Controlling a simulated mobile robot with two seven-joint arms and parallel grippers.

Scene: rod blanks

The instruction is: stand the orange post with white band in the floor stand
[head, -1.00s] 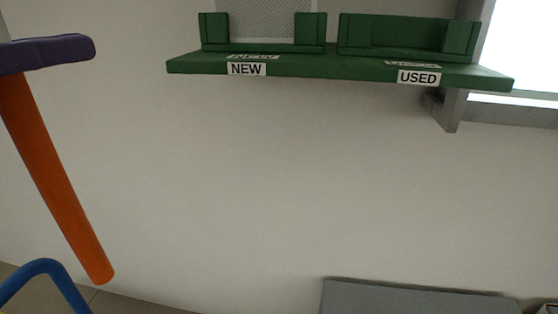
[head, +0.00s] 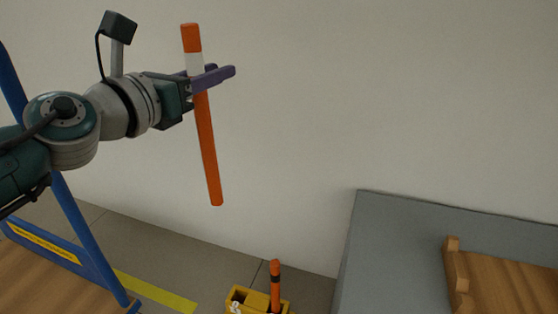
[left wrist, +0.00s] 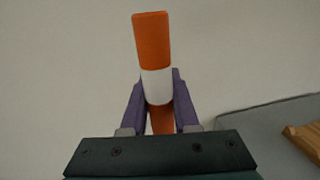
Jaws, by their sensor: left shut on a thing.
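The orange post with white band (head: 207,150) is held nearly upright, slightly tilted, in my left gripper (head: 213,79). The purple fingers are shut on it at or just below the white band, near its upper end. In the left wrist view the post (left wrist: 152,42) stands between the two fingers (left wrist: 160,105). Its lower end hangs free in the air. A yellow floor stand (head: 245,297) is at the bottom of the head view, below and right of the post. An orange post with a dark band (head: 275,285) stands upright at its right side. My right gripper is out of view.
A grey table (head: 390,240) with a wooden rack (head: 490,283) is at the right. A blue frame (head: 85,235) with a wooden surface (head: 40,285) is at the lower left. A yellow stripe (head: 155,290) marks the floor. The wall is bare.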

